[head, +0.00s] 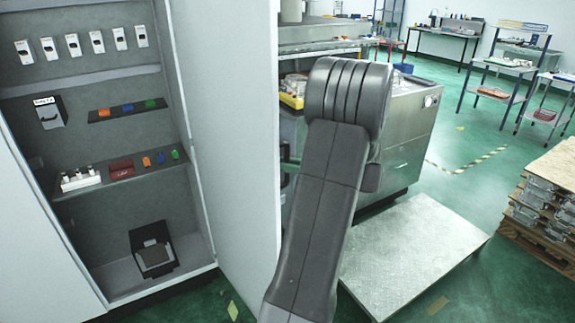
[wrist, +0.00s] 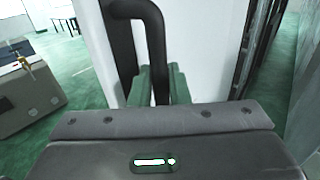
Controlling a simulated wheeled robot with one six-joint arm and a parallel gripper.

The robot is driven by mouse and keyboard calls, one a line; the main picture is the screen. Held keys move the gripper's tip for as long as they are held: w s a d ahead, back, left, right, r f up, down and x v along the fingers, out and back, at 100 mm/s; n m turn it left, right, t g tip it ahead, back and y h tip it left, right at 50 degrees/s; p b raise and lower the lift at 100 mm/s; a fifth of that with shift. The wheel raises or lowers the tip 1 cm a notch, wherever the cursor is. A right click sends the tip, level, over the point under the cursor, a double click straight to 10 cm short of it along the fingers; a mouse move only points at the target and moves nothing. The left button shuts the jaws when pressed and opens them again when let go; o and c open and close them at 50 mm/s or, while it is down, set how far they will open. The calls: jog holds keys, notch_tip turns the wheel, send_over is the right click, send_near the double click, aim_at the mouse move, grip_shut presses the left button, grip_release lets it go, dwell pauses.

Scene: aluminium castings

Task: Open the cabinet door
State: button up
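The grey-white cabinet door (head: 232,120) stands wide open in the head view, swung out to the right of the cabinet (head: 112,72). Its white face (wrist: 205,50) also fills the middle of the wrist view. The dark bar handle (wrist: 152,35) is on the door's outer side, hidden from the head camera. My gripper (wrist: 159,85) has its green fingers on either side of the handle's upright bar, closed against it as far as I can see. The exact contact is partly hidden. In the head view my gripper is mostly hidden behind the door's edge and my arm.
The cabinet's shelves hold small coloured parts and boxes. A metal workbench (head: 408,120) stands right of the door, with a low metal platform (head: 415,262) in front. Stacked pallets (head: 530,205) are at the far right.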

jog(key=shift+o, duration=1.3)
jog(key=shift+a, duration=0.1)
jog(key=b+v, duration=0.3)
jog(key=v, duration=1.1)
jog(key=shift+w, duration=0.15)
jog(key=p+x, duration=0.3)
jog(key=x, duration=1)
jog(key=shift+a, duration=0.4)
